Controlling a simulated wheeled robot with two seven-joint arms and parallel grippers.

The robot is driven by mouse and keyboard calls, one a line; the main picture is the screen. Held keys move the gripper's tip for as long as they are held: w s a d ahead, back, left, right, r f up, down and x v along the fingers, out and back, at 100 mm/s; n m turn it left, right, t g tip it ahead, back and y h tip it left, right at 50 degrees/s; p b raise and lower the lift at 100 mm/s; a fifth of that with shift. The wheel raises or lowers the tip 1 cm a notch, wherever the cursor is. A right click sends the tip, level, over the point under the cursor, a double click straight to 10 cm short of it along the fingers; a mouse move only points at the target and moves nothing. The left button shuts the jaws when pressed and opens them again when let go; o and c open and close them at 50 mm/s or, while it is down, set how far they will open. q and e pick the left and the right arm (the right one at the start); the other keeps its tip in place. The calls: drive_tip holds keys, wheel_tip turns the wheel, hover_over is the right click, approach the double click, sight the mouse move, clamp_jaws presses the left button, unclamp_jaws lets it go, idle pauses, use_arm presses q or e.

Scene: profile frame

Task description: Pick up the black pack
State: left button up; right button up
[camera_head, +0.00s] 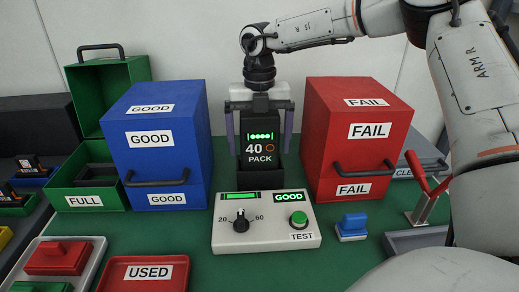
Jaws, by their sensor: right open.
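The black pack (261,150) stands upright behind the white test box, between the blue and red boxes. My left gripper is not in view.
The white test box (240,238) shows "GOOD" and has a dial and green button. A blue GOOD box (170,165) and red FAIL box (330,140) flank the pack closely. A blue-handled stamp (352,226), a red USED tray (115,284) and a green FULL box (110,196) stand around.

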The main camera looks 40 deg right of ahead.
drive_tip(key=shift+r, duration=0.1)
drive_tip(key=c, duration=1.5)
drive_tip(key=shift+c, duration=0.2)
drive_tip(key=shift+r, duration=0.1)
wheel_tip(320, 180, up, 18)
drive_tip(key=p, duration=0.1)
drive_tip(key=shift+p, duration=0.35)
